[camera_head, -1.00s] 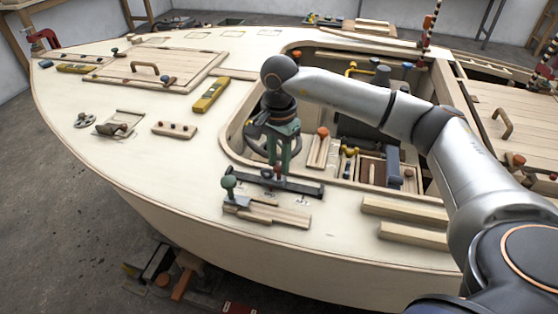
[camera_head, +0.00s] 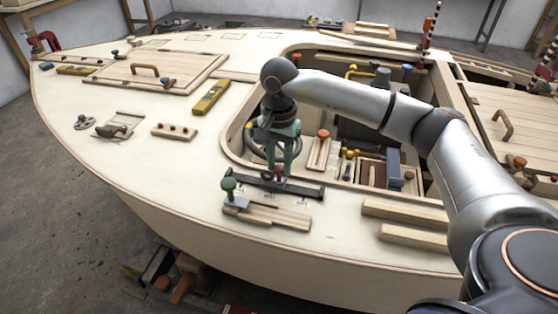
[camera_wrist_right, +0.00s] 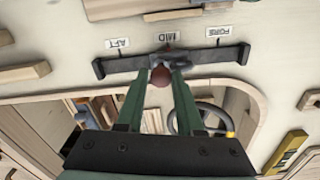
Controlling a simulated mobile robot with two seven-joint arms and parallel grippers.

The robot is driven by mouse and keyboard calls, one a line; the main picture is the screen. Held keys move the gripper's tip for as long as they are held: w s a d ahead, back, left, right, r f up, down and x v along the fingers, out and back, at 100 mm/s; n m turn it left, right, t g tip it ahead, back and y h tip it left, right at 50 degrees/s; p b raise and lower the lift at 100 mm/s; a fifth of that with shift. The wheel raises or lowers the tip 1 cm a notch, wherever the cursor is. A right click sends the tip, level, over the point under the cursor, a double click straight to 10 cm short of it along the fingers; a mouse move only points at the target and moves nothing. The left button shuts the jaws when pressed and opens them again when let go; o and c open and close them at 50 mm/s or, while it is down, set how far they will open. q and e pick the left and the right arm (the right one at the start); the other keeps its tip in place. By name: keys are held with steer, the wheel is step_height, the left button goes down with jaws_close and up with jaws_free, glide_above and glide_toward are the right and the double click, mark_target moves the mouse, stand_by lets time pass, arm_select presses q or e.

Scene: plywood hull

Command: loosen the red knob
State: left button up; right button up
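The red knob (camera_wrist_right: 160,76) sits at the middle of a dark bar (camera_head: 308,190) on the near deck, by the MID label (camera_wrist_right: 169,37). My right gripper (camera_head: 279,172) points down over the bar. Its two green fingers stand on either side of the knob, and in the right wrist view (camera_wrist_right: 160,73) the knob fills the gap between the fingertips, so it looks shut on the knob. In the head view the fingers mostly hide the knob. My left gripper is in neither view.
The open cockpit with a steering wheel (camera_head: 290,143) lies behind. Two wooden strips (camera_head: 405,213) lie to the right.

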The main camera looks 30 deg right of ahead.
mark_target(279, 167)
steer(key=o, duration=0.4)
steer(key=shift+r, duration=0.1)
step_height(279, 167, up, 12)
steer(key=shift+r+p, duration=0.2)
steer(key=shift+p, duration=0.2)
stand_by(0.5)
